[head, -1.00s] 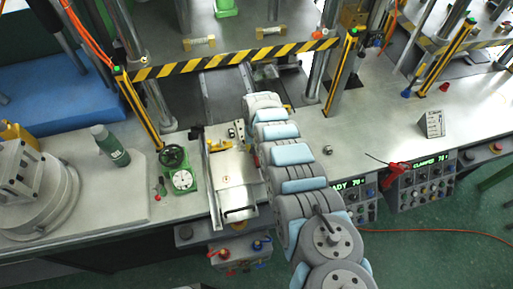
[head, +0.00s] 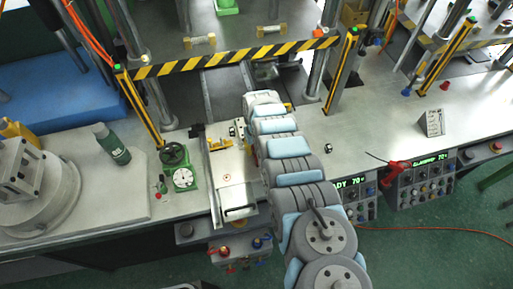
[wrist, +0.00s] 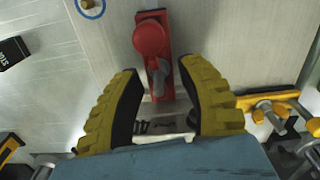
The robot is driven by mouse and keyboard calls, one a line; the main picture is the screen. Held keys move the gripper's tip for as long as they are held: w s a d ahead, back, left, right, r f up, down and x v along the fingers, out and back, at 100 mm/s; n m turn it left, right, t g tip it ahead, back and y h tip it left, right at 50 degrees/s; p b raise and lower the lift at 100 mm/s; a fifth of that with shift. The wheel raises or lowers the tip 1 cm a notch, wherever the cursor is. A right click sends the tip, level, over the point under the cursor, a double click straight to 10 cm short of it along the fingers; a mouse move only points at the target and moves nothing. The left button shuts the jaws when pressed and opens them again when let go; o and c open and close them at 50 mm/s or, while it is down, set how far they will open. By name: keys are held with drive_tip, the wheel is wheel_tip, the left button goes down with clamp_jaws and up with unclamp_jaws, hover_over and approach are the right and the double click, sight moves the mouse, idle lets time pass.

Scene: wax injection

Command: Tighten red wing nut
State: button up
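In the wrist view a red clamp plate (wrist: 150,18) lies on the pale metal surface. A rounded red part, which looks like the red wing nut (wrist: 151,40), stands on it, with a grey bolt-like piece below it. My gripper (wrist: 160,68) is open. Its two yellow ridged fingers stand left and right of the grey piece, with visible gaps, and the red part shows just beyond the fingertips. Nothing is held. In the head view my arm hides the gripper, and I cannot make out the wing nut there.
A yellow bracket with yellow and grey fasteners (wrist: 268,110) sits close to the right finger. A black block (wrist: 13,52) stands at the left. In the head view, a green valve unit (head: 184,178) stands left of the fixture plate (head: 235,165). A striped bar (head: 235,59) crosses behind.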

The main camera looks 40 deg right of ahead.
drive_tip(key=shift+r, duration=0.2)
wheel_tip(320, 180, up, 12)
drive_tip(key=shift+f, duration=0.15)
idle(1.0)
idle(0.6)
